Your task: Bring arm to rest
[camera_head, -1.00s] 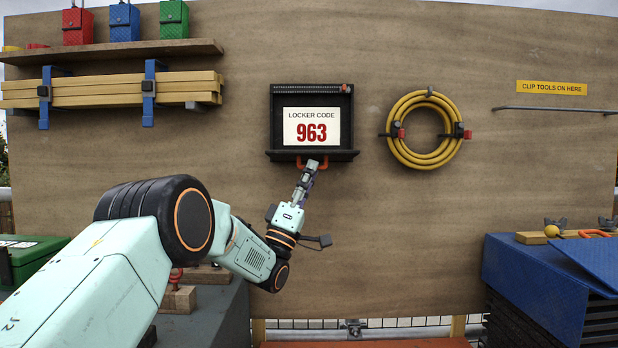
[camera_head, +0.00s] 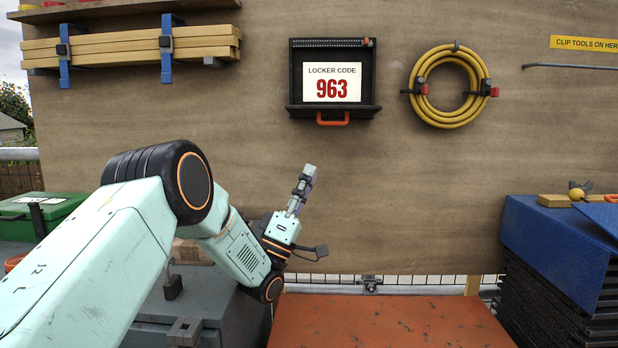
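My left gripper (camera_head: 303,188) is in front of the board, below the open black case and apart from its orange handle (camera_head: 332,119). It points up and shows edge-on, so I cannot tell whether its fingers are open or shut. Nothing shows clearly between them. My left arm (camera_head: 110,240) comes in from the lower left, bent at the elbow. The black case (camera_head: 377,70) on the board holds a white card (camera_head: 332,82) reading "LOCKER CODE 963". My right arm and gripper are not in view.
A yellow hose coil (camera_head: 437,118) hangs on the board. Timber strips (camera_head: 115,45) rest in blue clamps at upper left. A green case (camera_head: 45,212) stands at left, blue covered stacks (camera_head: 555,240) at right. A red-orange surface (camera_head: 390,318) lies bare below.

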